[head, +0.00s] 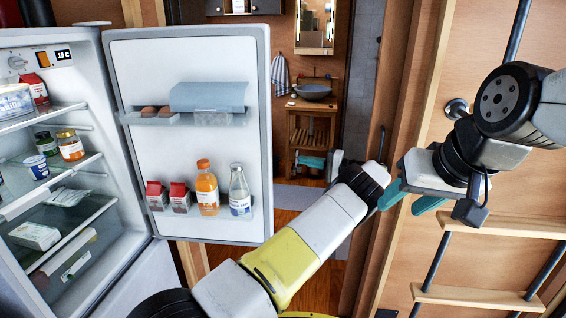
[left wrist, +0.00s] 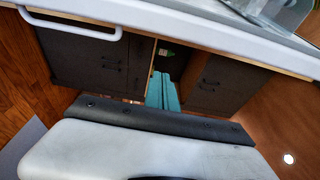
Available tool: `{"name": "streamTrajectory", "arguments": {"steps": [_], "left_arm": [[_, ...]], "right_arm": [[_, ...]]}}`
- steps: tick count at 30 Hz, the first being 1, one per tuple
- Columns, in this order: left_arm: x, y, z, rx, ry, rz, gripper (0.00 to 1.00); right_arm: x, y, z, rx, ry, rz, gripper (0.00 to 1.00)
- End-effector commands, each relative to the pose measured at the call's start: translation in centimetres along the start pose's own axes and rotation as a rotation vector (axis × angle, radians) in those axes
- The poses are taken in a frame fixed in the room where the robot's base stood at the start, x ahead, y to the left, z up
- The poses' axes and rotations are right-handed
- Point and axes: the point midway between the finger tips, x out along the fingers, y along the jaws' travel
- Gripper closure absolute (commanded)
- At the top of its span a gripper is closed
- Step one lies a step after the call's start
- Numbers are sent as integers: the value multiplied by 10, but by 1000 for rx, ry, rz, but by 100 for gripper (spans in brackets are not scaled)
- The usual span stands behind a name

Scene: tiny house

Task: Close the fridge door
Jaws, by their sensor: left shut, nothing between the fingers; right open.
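The fridge door (head: 185,58) stands wide open in the head view, its shelved inner side facing me. The fridge body (head: 140,225) is on the left with its lit interior showing. My left gripper (head: 302,161) is just right of the door's free edge, its teal fingers pointing left. They show a gap from the edge in the picture; I cannot tell the depth. In the left wrist view its fingers (left wrist: 163,92) are together and empty, below a white panel with a bar handle (left wrist: 75,27), which looks like the door's outer side. My right gripper (head: 402,205) is open and empty at the right.
The door holds an egg rack (head: 208,97), an orange juice bottle (head: 207,190), a milk bottle (head: 239,192) and small cartons. A sink stand (head: 311,125) is behind. A wooden ladder (head: 480,298) stands at the right. Dark cabinets (left wrist: 85,62) show in the left wrist view.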

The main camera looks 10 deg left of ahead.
Motion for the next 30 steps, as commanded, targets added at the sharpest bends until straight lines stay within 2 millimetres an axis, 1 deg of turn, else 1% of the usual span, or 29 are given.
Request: {"name": "streamTrajectory", "arguments": {"steps": [2, 4, 8, 19, 20, 21, 27, 30], "left_arm": [[1, -2, -1, -4, 3, -8, 100], [7, -2, 0, -3, 0, -6, 100], [26, -1, 0, -1, -3, -4, 100], [106, -1, 1, 0, -4, -1, 100], [99, -1, 4, 0, 0, -1, 100], [97, -2, 9, 1, 0, -1, 100], [91, -1, 27, 1, 0, -1, 100], [89, -1, 33, 0, 0, -1, 100]], "right_arm": [[0, 0, 0, 0, 0, 0, 52], [0, 0, 0, 0, 0, 0, 52], [0, 0, 0, 0, 0, 0, 52], [0, 0, 0, 0, 0, 0, 52], [0, 0, 0, 0, 0, 0, 52], [0, 0, 0, 0, 0, 0, 52], [0, 0, 0, 0, 0, 0, 52], [0, 0, 0, 0, 0, 0, 52]]}}
